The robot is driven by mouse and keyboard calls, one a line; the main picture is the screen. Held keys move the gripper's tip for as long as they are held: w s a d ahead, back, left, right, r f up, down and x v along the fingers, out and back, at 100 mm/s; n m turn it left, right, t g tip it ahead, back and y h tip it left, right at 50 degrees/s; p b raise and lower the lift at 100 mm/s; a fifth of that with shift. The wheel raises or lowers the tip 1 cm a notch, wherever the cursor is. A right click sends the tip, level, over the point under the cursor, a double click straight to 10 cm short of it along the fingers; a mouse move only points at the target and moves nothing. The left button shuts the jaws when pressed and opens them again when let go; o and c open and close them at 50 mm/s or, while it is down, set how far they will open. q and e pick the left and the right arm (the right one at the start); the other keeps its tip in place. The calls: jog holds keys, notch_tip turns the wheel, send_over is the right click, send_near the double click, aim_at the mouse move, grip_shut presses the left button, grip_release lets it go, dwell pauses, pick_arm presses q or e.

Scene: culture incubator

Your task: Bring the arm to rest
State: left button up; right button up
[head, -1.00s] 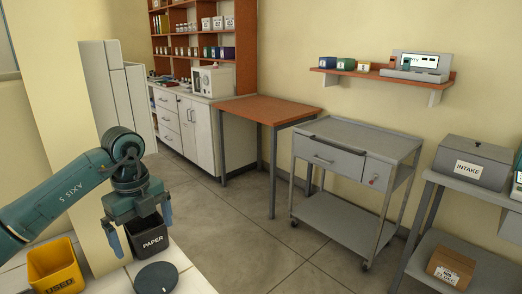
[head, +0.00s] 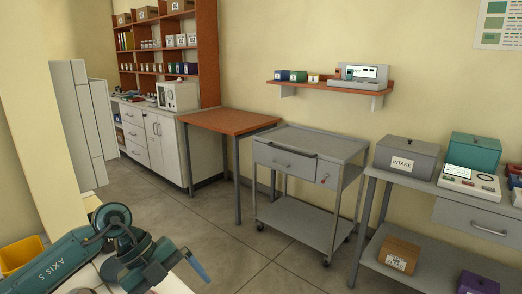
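My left arm comes in from the lower left and lies low over the white tiled surface (head: 101,276). My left gripper (head: 192,270) is at its end, near the bottom edge, turned toward the lower right. One blue finger shows clearly; the other is hidden or cut off, so I cannot tell how far apart they are. I see nothing held in the part that shows. My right gripper is out of view.
A yellow bin (head: 22,254) stands at the left. Beyond open floor are a wooden-topped table (head: 231,121), a grey cart (head: 312,146) and a side bench with an INTAKE box (head: 405,158). A wall shelf (head: 330,86) hangs above the cart.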

pick_arm(q)
jog(key=s+d+r+n+t+h+p, duration=0.1)
jog(key=s+d+r+n+t+h, duration=0.2)
jog(key=d+h, duration=0.4)
jog(key=s+d+r+n+t+h, duration=0.2)
jog(key=d+n+t+h, duration=0.2)
jog(key=d+t+h, duration=0.25)
jog(key=s+a+f+n+t+y+p, duration=0.1)
jog(key=s+a+f+n+t+y, duration=0.15)
jog(key=a+f+n+y, duration=0.4)
jog(key=s+a+f+n+t+y, duration=0.1)
jog(key=a+f+n+t+y, duration=0.25)
jog(key=f+n+y, duration=0.55)
jog(key=s+a+f+n+g+y, duration=0.1)
jog(key=s+f+n+g, duration=0.1)
jog(key=s+f, duration=0.5)
jog(key=shift+s+a+f+g, duration=0.25)
jog(key=shift+s+g, duration=0.2)
jog(key=shift+g, duration=0.3)
jog(key=shift+n, duration=0.25)
